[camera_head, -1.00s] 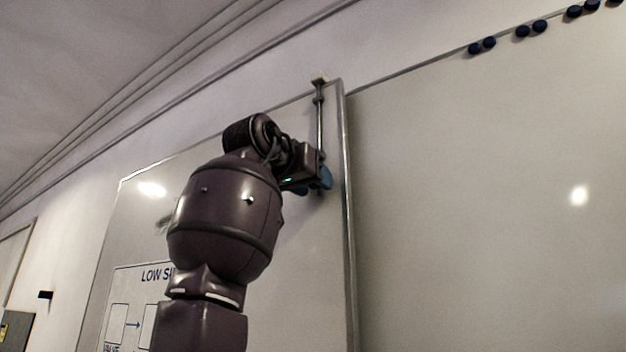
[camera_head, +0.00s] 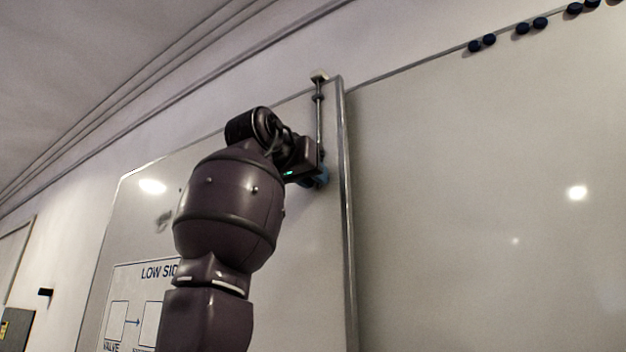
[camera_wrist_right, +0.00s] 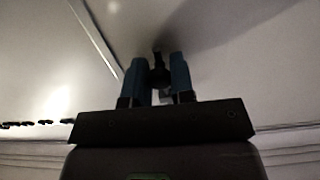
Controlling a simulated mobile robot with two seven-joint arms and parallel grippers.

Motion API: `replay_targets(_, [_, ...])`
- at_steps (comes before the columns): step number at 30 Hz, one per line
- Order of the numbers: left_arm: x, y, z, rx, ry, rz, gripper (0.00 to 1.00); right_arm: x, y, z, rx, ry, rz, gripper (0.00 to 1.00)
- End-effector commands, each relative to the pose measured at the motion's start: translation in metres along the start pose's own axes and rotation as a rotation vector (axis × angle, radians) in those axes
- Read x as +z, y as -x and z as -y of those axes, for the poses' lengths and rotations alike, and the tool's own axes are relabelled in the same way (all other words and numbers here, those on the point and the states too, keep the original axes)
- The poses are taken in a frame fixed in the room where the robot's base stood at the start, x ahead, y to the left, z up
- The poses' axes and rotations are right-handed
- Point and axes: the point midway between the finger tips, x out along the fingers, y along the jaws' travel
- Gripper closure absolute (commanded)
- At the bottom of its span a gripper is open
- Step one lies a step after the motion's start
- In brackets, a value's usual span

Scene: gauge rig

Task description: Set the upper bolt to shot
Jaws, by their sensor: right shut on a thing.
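The upper bolt (camera_head: 319,118) is a thin upright metal rod near the right edge of a white panel. My right gripper (camera_head: 317,178) is at the rod's lower end, mostly hidden behind my wrist. In the right wrist view its two blue fingers (camera_wrist_right: 157,72) are shut on a dark knob (camera_wrist_right: 158,74) between them. The knob itself is hidden in the head view. My left gripper is not in view.
The white panel (camera_head: 300,260) carries a diagram headed "LOW SI…", partly covered by my arm. A blank whiteboard (camera_head: 480,200) is to the right, with several dark round magnets (camera_head: 482,43) along its top edge. The space before it is clear.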

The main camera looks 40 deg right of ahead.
Motion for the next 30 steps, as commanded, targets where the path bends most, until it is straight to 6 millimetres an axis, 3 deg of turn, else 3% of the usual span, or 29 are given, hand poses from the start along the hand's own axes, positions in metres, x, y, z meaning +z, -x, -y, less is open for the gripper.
replay_targets(6, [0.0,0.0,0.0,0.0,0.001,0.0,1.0,-0.02,0.0,-0.001,0.001,0.0,-0.002,1.0])
replay_targets(16, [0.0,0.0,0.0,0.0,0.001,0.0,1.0,-0.024,0.001,-0.001,-0.001,-0.002,-0.008,1.0])
replay_targets(17, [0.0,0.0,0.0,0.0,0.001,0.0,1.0,-0.024,0.001,-0.001,-0.001,-0.003,-0.009,0.72])
replay_targets(20, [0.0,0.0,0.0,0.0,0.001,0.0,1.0,-0.023,0.001,-0.001,0.0,-0.002,-0.006,0.57])
replay_targets(30, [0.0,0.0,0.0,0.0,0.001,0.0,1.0,-0.021,0.002,-0.001,0.0,-0.001,-0.002,0.54])
